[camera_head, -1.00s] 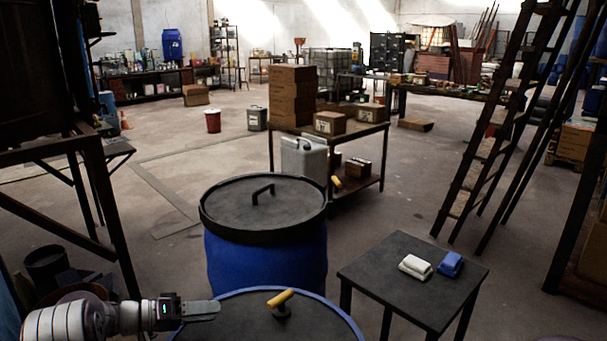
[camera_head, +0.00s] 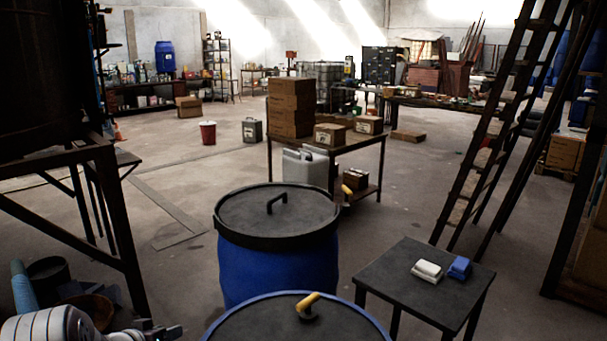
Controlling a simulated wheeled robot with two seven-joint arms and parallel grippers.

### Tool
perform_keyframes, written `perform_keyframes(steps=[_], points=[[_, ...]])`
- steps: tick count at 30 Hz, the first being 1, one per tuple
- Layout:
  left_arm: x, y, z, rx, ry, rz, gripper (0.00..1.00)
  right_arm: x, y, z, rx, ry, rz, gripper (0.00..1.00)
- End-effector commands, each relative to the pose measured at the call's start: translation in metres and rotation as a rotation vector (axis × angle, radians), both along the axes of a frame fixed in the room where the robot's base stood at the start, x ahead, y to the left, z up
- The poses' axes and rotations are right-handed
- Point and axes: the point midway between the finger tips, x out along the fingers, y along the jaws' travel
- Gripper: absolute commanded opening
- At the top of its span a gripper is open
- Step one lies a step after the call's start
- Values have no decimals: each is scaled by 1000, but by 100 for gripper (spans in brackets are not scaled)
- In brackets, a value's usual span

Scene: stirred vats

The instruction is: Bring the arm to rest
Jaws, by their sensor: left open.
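My left gripper (camera_head: 160,332) is at the bottom left edge of the head view, low and partly cut off by the frame. It is open, with nothing seen in it. It is left of the near blue vat (camera_head: 230,326), apart from it. That vat has a dark top with a yellow-handled item (camera_head: 308,306) on it. A second blue vat (camera_head: 275,272) with a black lid and handle stands behind it. My right gripper is not in view.
A small dark table (camera_head: 400,283) on the right holds a white object (camera_head: 428,271) and a blue object (camera_head: 459,268). A dark metal frame (camera_head: 115,215) stands at left and a ladder (camera_head: 482,150) at right. A table with cardboard boxes (camera_head: 292,108) is behind the vats.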

Motion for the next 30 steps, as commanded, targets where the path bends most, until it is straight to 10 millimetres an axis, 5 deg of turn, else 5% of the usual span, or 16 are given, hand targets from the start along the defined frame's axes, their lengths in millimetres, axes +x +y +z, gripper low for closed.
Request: perform_keyframes(steps=[2, 5, 9, 12, 17, 19, 21, 30], points=[[-22, 8, -7, 130, 104, 93, 48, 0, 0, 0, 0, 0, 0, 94], [-85, 2, -17, 285, 354, 178, 48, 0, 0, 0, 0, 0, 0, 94], [-189, -40, -17, 343, 691, 158, 48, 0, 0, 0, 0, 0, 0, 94], [-249, -75, -9, 316, 851, 115, 48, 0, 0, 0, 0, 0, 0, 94], [-321, -131, 14, 236, 961, 73, 48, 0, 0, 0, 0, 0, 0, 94], [-318, -156, 38, 268, 851, 1, 48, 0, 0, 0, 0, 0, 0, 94], [-319, -154, 80, 268, 869, 1, 48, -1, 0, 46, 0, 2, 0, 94], [-318, -153, 173, 268, 870, 6, 48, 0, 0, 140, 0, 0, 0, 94]])
